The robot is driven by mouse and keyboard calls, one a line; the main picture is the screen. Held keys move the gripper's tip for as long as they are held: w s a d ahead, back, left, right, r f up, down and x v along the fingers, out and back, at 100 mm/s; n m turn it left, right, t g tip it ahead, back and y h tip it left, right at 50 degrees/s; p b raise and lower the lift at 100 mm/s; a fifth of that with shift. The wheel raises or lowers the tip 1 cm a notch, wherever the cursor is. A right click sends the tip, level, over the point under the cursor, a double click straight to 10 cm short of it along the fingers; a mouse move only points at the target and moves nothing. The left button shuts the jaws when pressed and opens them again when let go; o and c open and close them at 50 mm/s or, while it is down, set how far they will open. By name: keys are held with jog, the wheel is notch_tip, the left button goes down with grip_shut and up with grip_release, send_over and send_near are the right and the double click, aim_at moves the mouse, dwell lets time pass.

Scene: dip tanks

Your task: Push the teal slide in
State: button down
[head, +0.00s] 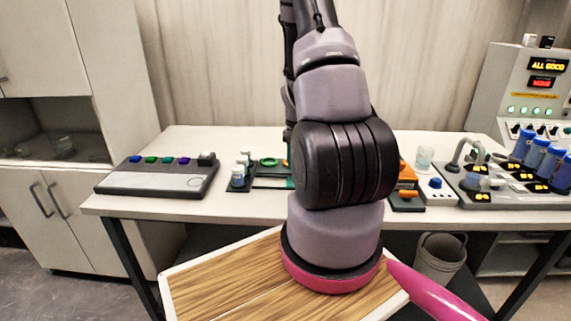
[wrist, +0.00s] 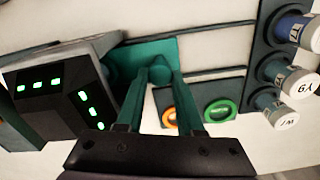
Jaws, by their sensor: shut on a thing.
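The teal slide (wrist: 150,47) shows in the wrist view as a flat teal plate with a raised teal knob. It lies beside a dark box with green lights (wrist: 62,92). My gripper (wrist: 162,72) is shut on the slide's knob, one finger on each side of it. How far the slide sits in cannot be made out. In the head view my own arm covers most of this spot, and my gripper cannot be made out there.
An orange ring (wrist: 170,117) and a green ring (wrist: 221,111) lie by the fingers. A dark rack of labelled bottles (wrist: 278,72) stands at the right. In the head view, a grey console (head: 160,178) sits left and blue bottles (head: 541,160) sit right on the white table (head: 130,210).

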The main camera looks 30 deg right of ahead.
jog(key=shift+s+d, duration=0.15)
jog(key=shift+d, duration=0.1)
jog(key=c, duration=0.5)
grip_release()
jog(key=shift+c, duration=0.2)
notch_tip(320, 180, up, 11)
